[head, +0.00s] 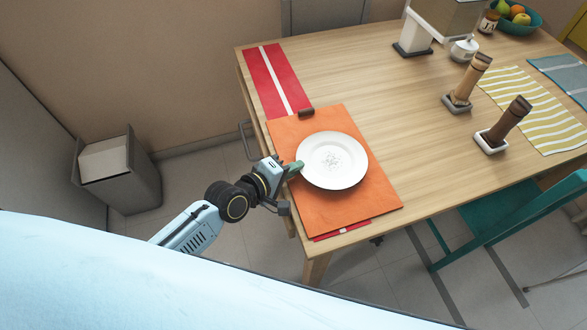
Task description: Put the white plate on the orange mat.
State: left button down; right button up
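The white plate (332,161) is round, with a faint speckled pattern in its middle. It appears over the orange mat (330,215), towards its right side; I cannot tell whether it rests flat or is slightly raised. The orange mat lies near the table's left end, over part of a red and white striped runner. My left gripper (296,169) is at the plate's left rim, with its greenish fingertip at or very near the rim. Whether its fingers are closed on the rim is not clear. My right gripper is not in view.
The wooden table (415,140) is clear right of the mat. A small brown object (306,113) sits at the mat's far edge. A teal chair (510,220) is at the near side, a grey bin (120,172) at left.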

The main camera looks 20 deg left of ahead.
pick_arm(q)
jog(key=c, duration=1.9)
grip_release()
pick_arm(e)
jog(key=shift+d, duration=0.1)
